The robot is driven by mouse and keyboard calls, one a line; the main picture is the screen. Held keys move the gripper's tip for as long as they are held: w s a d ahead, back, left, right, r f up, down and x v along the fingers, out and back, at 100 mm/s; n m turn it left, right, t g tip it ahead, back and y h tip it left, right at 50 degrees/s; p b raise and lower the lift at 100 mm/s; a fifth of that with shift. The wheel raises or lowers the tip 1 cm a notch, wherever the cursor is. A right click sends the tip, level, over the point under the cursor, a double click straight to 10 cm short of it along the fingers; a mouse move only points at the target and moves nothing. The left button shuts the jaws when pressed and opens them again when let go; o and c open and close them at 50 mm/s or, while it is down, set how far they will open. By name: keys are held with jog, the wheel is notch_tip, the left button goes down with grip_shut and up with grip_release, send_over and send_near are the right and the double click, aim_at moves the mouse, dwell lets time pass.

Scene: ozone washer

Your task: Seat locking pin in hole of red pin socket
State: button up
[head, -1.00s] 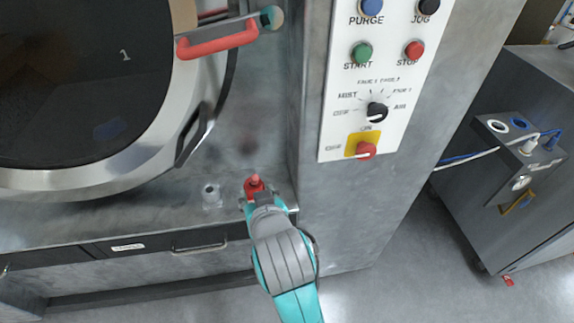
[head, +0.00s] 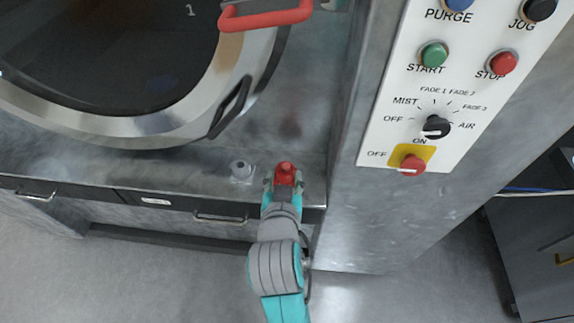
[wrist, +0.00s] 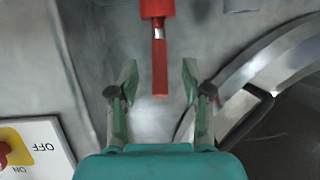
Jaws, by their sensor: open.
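A red piece that looks like the red pin socket (wrist: 157,8) stands on the grey metal ledge, cut off by the top edge of the wrist view. The locking pin (wrist: 160,68) shows as a red strip with a short silver part, right against the socket. How deep the pin sits is hidden. My gripper (wrist: 158,78) is open, with one finger on each side of the red strip and a visible gap to each. In the head view my gripper (head: 284,184) is at the red socket (head: 286,173), near the ledge's front edge.
A small grey socket (head: 241,171) stands on the ledge left of the red one. The round washer door (head: 150,127) with its red handle (head: 266,15) is behind and left. A control panel (head: 440,85) is on the right-hand column. Floor is clear in front.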

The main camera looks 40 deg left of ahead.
jog(key=shift+x, duration=2.65)
grip_shut()
